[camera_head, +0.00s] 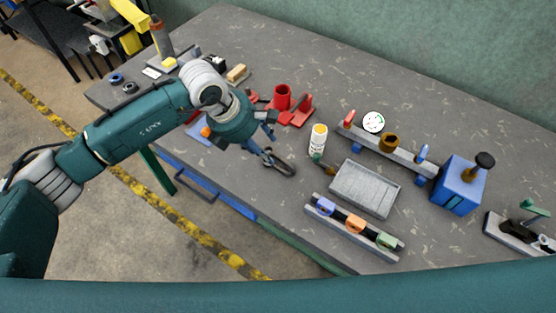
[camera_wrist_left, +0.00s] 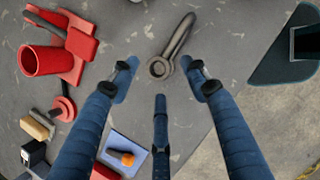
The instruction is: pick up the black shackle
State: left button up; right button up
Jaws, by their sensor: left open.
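The black shackle (camera_head: 279,164) lies flat on the grey workbench, just beyond my left gripper's fingers in the head view. In the left wrist view the dark shackle (camera_wrist_left: 171,50) lies at top centre, with its rounded eye end towards my fingers. My left gripper (camera_head: 264,134) is open and empty above the bench. In the left wrist view its blue fingers (camera_wrist_left: 162,84) are spread, and the shackle's eye end appears between and slightly ahead of the upper two tips. I see no contact. My right gripper is not in view.
A red cup and red stand (camera_head: 297,110) lie behind the gripper. A white bottle (camera_head: 318,139) stands to the shackle's right, near a grey tray (camera_head: 365,189). A blue pad (camera_wrist_left: 126,151) with an orange knob is near the fingers. The bench's front edge is close.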

aim_at(270, 152)
pick_arm(q)
jog(key=x, duration=0.1)
jog(key=p+x, duration=0.1)
jog(key=x, duration=0.1)
jog(key=shift+d+f, duration=0.15)
jog(key=shift+d, duration=0.25)
jog(key=shift+d+f, duration=0.1)
jog(key=shift+f, duration=0.2)
grip_shut()
jog(key=shift+w+r, duration=0.1)
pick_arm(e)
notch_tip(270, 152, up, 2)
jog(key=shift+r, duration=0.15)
pick_arm(q)
jog(key=shift+r, duration=0.1)
